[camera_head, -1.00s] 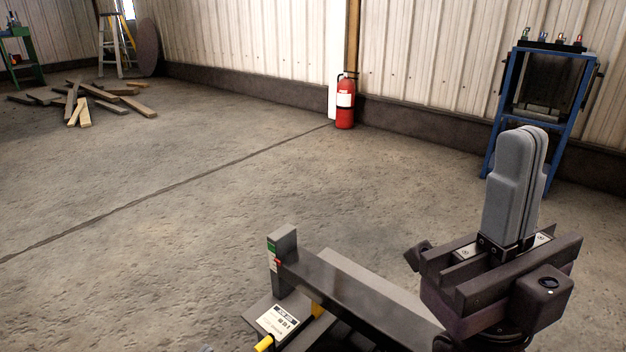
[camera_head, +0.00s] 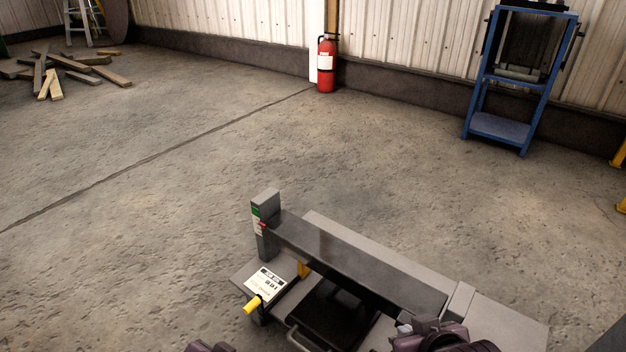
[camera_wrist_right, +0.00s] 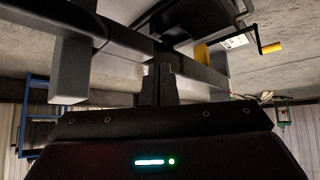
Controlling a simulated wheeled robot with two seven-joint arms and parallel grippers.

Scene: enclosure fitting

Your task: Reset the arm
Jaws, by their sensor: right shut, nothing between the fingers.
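My right gripper (camera_wrist_right: 160,85) is shut and empty. Its two fingers stand together at the middle of the right wrist view, in front of a dark grey beam; I cannot tell whether they touch it. In the head view, only the dark body of the right gripper (camera_head: 440,338) shows at the bottom edge, and its fingers are not clear there. A small dark part at the bottom edge, left of centre, looks like my left gripper (camera_head: 210,347); its fingers are cut off.
A grey metal frame with a beam (camera_head: 350,255), a label and a yellow-ended lever (camera_head: 252,304) is close below. A blue rack (camera_head: 500,127), a red extinguisher (camera_head: 326,68) and loose planks (camera_head: 70,68) stand or lie farther off. The concrete floor between is clear.

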